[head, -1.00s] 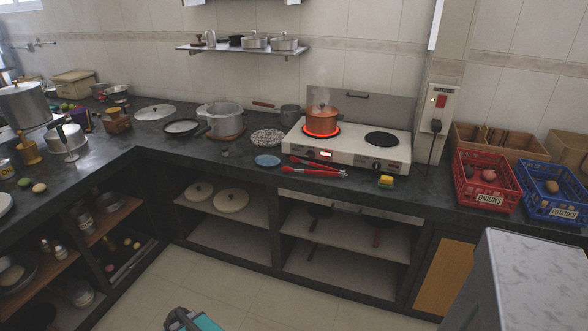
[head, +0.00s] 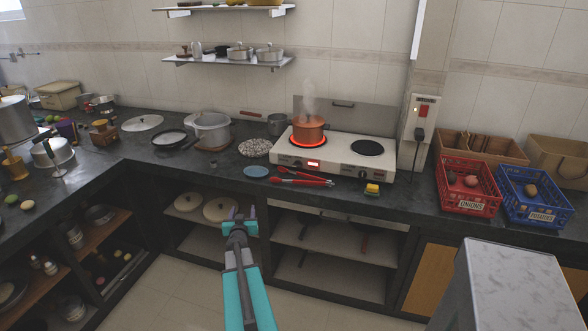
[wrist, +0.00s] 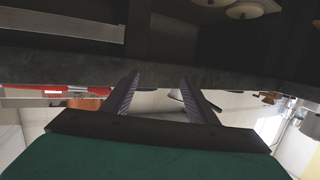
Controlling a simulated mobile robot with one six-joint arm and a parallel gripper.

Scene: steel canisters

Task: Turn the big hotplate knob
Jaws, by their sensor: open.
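The white two-burner hotplate (head: 337,158) stands on the dark counter against the wall. Small dark knobs show on its front panel, one left of the lit red display (head: 313,164) and one near the right end (head: 362,174); I cannot tell which is bigger. Its left burner glows red under a steaming orange pot (head: 309,130); its right burner (head: 367,148) is dark and bare. My gripper (head: 239,213) is open and empty, in front of the counter edge, lower left of the hotplate and apart from it. The wrist view shows its two spread fingers (wrist: 160,80); no knob is visible there.
Red tongs (head: 303,180), a yellow sponge (head: 372,188) and a blue dish (head: 256,171) lie before the hotplate. Red (head: 446,192) and blue (head: 507,197) crates stand right. A grey marble-like block (head: 515,280) fills the lower right. Open shelves lie below the counter.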

